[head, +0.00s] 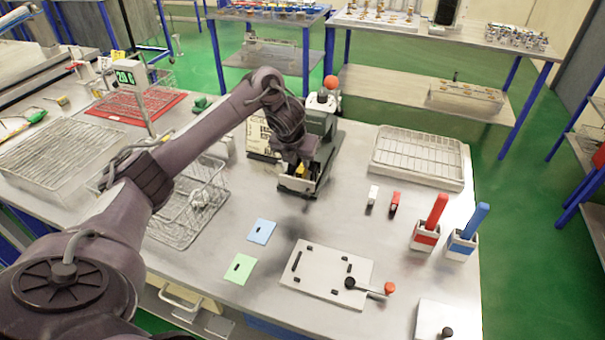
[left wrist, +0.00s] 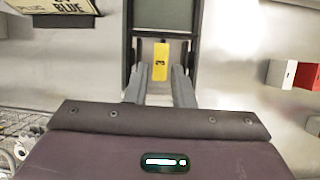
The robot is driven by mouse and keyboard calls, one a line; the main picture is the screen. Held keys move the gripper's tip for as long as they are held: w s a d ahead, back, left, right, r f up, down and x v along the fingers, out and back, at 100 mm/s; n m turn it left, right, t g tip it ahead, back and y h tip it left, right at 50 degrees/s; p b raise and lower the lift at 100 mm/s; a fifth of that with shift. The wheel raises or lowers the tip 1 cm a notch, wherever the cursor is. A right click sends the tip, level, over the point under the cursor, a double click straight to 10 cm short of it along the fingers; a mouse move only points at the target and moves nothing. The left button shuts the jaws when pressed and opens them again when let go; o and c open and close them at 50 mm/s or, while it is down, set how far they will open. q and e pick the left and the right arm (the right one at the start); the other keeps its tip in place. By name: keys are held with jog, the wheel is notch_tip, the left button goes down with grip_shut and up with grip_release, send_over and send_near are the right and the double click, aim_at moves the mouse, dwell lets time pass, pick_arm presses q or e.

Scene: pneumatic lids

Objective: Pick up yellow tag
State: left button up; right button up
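The yellow tag (left wrist: 160,62), with a small dark mark on it, lies at the front of a dark-framed slot in the left wrist view. My left gripper (left wrist: 160,78) is over it, one finger to each side, with gaps between the fingers and the tag. In the head view my left gripper (head: 299,184) is at the front of the grey machine (head: 320,125) with the orange knob, and it mostly hides the tag there. My right gripper does not show.
A blue tag (head: 261,231) and a green tag (head: 240,269) lie on the table. A white fixture plate (head: 325,272) lies at the front. Small white and red blocks (head: 395,202), red and blue handled holders (head: 463,245) and a wire tray (head: 416,160) are to the right.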

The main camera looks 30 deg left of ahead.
aim_at(302, 168)
pick_arm(q)
jog(key=shift+p+x, duration=0.5)
jog(key=shift+x, duration=1.4)
jog(key=shift+s, duration=0.15)
grip_shut()
